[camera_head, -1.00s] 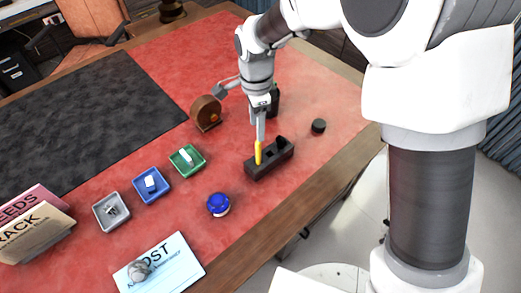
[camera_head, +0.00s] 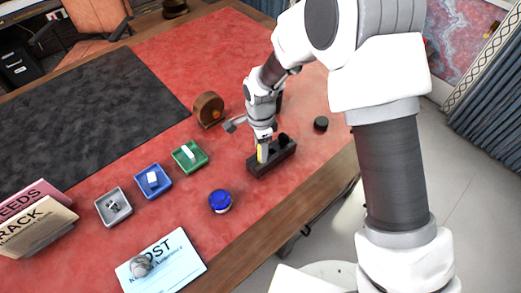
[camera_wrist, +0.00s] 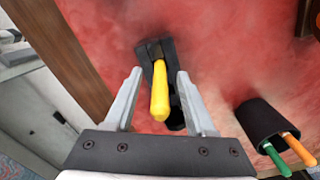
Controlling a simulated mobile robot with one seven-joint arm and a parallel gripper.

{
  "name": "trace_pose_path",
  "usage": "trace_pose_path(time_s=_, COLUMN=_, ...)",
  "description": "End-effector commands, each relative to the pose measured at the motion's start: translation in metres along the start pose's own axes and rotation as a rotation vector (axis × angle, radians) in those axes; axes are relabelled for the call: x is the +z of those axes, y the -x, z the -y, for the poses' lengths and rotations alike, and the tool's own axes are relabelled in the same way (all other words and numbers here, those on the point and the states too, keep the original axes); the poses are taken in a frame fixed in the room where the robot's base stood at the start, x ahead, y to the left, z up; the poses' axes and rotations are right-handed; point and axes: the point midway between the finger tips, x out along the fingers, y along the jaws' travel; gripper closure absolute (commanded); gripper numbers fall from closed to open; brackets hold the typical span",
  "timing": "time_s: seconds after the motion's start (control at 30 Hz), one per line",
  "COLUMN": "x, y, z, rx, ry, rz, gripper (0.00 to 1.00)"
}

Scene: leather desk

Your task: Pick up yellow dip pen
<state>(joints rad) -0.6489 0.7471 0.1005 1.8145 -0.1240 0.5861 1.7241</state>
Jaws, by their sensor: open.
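The yellow dip pen (camera_wrist: 160,95) stands in a dark pen holder block (camera_wrist: 168,58) on the red leather desk. In the head view the pen (camera_head: 262,153) shows as a short yellow piece just below my gripper, in the left part of the block (camera_head: 284,158). My gripper (camera_wrist: 157,85) is open in the wrist view, with one finger on each side of the pen and gaps on both sides. In the head view my gripper (camera_head: 263,143) is low over the block and hides part of the pen.
A round wooden object (camera_head: 208,109), a small black cylinder (camera_head: 320,124), a blue-topped jar (camera_head: 220,201) and a green tray (camera_head: 190,156) are nearby. The desk's wooden edge (camera_head: 300,194) is close.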

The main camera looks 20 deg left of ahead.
Motion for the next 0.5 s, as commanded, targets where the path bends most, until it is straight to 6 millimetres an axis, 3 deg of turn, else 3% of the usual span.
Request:
trace_pose_path(time_s=0.17, x=0.0, y=0.0, z=0.0002, rx=-0.001, ry=0.0, rz=0.0, gripper=0.45)
trace_pose_path(time_s=0.5, x=0.0001, y=0.0003, z=0.0002, rx=0.0, ry=0.0, rz=0.0, gripper=1.0)
